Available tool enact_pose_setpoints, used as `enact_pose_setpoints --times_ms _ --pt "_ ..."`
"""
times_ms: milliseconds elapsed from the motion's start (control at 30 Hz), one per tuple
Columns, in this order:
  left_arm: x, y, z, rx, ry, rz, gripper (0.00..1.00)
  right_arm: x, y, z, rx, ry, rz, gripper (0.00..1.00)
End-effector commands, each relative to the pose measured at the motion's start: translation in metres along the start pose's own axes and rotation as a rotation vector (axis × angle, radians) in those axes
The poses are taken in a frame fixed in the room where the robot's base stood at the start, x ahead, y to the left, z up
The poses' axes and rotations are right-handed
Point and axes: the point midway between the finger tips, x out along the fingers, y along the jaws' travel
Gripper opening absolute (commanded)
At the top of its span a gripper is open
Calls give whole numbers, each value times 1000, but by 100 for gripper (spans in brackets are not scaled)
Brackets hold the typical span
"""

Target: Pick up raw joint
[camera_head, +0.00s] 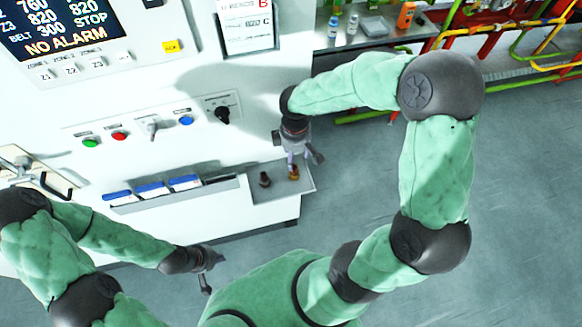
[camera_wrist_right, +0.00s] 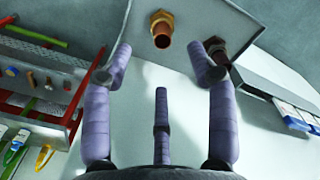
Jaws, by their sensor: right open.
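Two small pipe joints stand apart on the grey metal tray (camera_head: 304,184) at the machine's right end. One is a bright copper joint with a brass nut (camera_head: 294,173); the other is a dark brown joint (camera_head: 265,179) to its left. I cannot tell for sure which is called raw. My right gripper (camera_head: 303,161) is open and empty just above the copper joint. In the right wrist view the copper joint (camera_wrist_right: 163,30) lies beyond the spread fingers (camera_wrist_right: 160,60), and the dark joint (camera_wrist_right: 216,50) is partly behind one finger. My left gripper (camera_head: 208,271) looks open and empty, low at the left.
A steel bench (camera_head: 372,38) with bottles stands behind. Red, green and yellow pipes (camera_head: 525,50) are at the back right. Grey floor (camera_head: 530,200) lies open at right.

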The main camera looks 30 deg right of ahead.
Motion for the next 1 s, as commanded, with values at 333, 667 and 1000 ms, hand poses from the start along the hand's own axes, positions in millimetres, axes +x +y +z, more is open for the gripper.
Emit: enact_pose_setpoints --times_ms 333,667,1000 --pt "5 -2 0 0 -1 0 0 35 0 0 2 1 0 58" --pt "9 -3 0 0 -1 0 0 70 -3 -1 0 -1 -2 58" --pt "11 -4 0 0 -1 0 0 86 -2 -2 2 2 0 58"
